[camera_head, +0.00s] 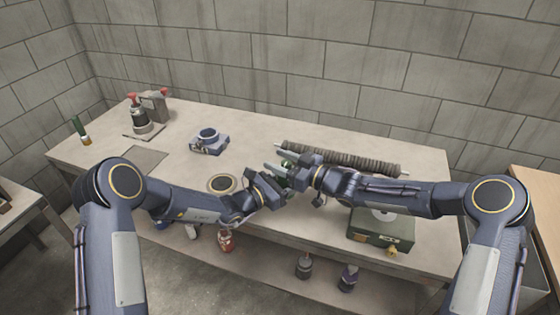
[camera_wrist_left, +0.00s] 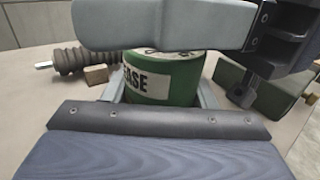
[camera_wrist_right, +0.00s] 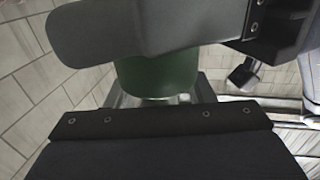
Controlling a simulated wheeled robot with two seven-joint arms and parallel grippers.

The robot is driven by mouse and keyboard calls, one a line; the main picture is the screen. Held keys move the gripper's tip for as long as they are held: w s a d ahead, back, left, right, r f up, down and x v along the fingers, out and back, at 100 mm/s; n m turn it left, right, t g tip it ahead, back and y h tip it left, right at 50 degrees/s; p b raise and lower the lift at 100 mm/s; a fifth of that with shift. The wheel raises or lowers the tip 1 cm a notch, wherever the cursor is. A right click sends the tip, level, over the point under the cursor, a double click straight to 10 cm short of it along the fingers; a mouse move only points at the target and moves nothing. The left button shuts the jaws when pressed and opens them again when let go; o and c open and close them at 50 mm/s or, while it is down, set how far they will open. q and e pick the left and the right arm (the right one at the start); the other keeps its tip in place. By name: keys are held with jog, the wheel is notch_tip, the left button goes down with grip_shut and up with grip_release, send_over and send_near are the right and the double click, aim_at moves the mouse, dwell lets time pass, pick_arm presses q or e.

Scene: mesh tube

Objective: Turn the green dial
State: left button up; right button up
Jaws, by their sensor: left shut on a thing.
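A green can (camera_wrist_left: 165,78) with a pale label reading "EASE" shows in the left wrist view. In the head view, only a little of its green side (camera_head: 288,183) shows between my grippers. My left gripper (camera_head: 275,186) is shut on the can, with a finger on either side. My right gripper (camera_head: 277,163) is open, with its fingers apart beside the can. A dark green body (camera_wrist_right: 155,76) shows between its fingers in the right wrist view. The arms hide much of the can. I cannot tell any other green dial apart.
A ribbed mesh tube (camera_head: 340,158) on a rod lies behind the grippers. A green box (camera_head: 380,238) stands at the front right. A blue-grey device (camera_head: 208,142) and a round dish (camera_head: 222,184) stand left. Bottles, including a red one (camera_head: 227,240), stand on the lower shelf.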

jog(key=shift+d, duration=0.1)
pick_arm(q)
jog(key=shift+r, duration=0.1)
pick_arm(e)
jog(key=v, duration=0.7)
jog(key=shift+s, duration=0.15)
pick_arm(q)
jog(key=o, duration=1.1)
jog(key=shift+o, duration=0.2)
